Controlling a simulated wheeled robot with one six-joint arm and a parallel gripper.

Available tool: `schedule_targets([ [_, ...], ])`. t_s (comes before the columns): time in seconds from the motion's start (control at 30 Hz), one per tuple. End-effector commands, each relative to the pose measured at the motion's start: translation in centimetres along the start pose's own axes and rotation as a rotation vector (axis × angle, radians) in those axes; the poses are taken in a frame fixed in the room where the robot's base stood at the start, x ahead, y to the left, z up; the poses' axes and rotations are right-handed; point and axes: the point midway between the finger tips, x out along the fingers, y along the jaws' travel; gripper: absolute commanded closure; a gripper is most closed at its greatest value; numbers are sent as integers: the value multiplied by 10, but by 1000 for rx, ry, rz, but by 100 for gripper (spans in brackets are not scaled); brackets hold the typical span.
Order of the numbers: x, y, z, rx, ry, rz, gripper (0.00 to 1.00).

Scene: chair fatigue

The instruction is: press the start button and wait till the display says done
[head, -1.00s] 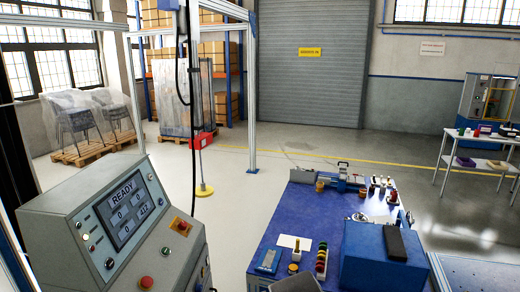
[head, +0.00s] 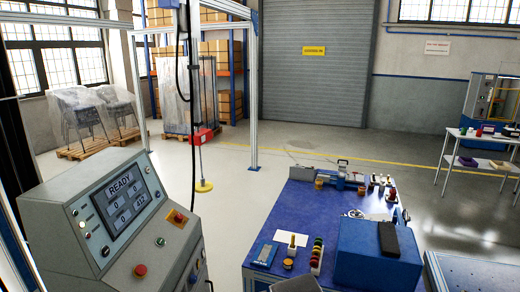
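A grey control console (head: 60,205) stands at the lower left. Its tilted display (head: 124,203) reads READY, with smaller number fields below that show zeros and what looks like 412. On the console's front part are a small green button (head: 160,241), a larger red button (head: 140,270) and a red knob on a yellow plate (head: 178,217). I cannot read labels that tell which is the start button. Small round knobs and lamps sit left of the display. My gripper is not in view.
A blue workbench (head: 262,229) with tools, a blue box (head: 365,262) and a column of coloured buttons (head: 317,256) stands right of the console. Clear floor (head: 232,205) lies between them. A metal frame post (head: 253,100) stands behind. Wrapped chairs (head: 85,112) are at the back left.

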Motion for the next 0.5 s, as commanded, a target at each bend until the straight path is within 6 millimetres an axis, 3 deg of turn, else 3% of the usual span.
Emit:
schedule_targets([
  [0.07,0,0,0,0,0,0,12],
  [0.5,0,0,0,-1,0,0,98],
])
